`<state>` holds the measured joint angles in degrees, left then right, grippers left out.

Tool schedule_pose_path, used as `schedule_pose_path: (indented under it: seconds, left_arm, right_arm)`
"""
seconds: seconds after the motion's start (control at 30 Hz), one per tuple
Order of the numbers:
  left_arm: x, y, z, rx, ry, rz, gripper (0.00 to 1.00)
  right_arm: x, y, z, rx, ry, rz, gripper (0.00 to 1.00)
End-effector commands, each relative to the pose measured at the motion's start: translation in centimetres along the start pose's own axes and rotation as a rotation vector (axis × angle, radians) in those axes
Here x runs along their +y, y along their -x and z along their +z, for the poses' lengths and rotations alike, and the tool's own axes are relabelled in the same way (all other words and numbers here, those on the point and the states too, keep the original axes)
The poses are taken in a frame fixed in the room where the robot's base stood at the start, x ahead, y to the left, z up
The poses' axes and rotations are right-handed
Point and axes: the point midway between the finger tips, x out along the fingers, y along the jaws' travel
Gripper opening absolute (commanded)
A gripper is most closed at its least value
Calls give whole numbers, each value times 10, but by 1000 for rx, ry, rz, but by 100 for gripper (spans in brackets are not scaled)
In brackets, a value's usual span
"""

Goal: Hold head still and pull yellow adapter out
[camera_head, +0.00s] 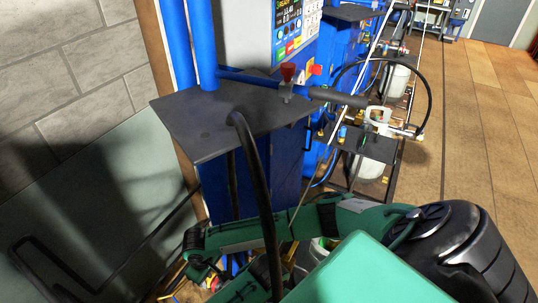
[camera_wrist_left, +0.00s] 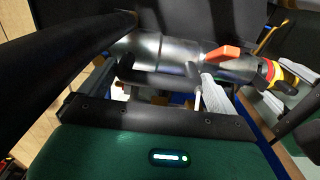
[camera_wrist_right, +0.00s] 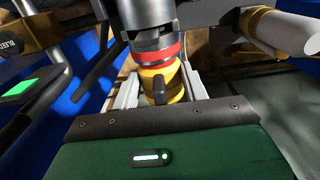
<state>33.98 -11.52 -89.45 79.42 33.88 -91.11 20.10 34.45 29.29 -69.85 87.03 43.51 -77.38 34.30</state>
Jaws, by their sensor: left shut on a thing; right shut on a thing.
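The metal filling head (camera_wrist_left: 150,48), a grey cylinder with an orange lever (camera_wrist_left: 222,54), lies across the left wrist view. My left gripper (camera_wrist_left: 165,75) is shut on it. The yellow adapter (camera_wrist_right: 160,86) is in the middle of the right wrist view, directly below a red ring (camera_wrist_right: 157,53) on the head's end. My right gripper (camera_wrist_right: 160,92) is shut on the adapter, one finger on each side. The adapter (camera_wrist_left: 285,83) also shows at the right of the left wrist view, in line with the head. In the head view my arm covers much of the work area.
A dark shelf (camera_head: 225,115) sticks out from the blue scale cabinet, with a black hose (camera_head: 262,190) hanging in front. A control panel (camera_head: 292,30) is above. More scales with white cylinders (camera_head: 372,165) stand behind. The wooden floor (camera_head: 485,110) at the right is clear.

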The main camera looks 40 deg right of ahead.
Motion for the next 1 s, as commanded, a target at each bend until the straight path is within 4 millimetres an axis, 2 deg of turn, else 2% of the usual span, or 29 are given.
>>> schedule_pose_path:
  seconds: [1.0]
  left_arm:
    - [1, 1, 0, 1, -1, 0, 38]
  right_arm:
    - [0, 1, -43, 4, -1, 1, 19]
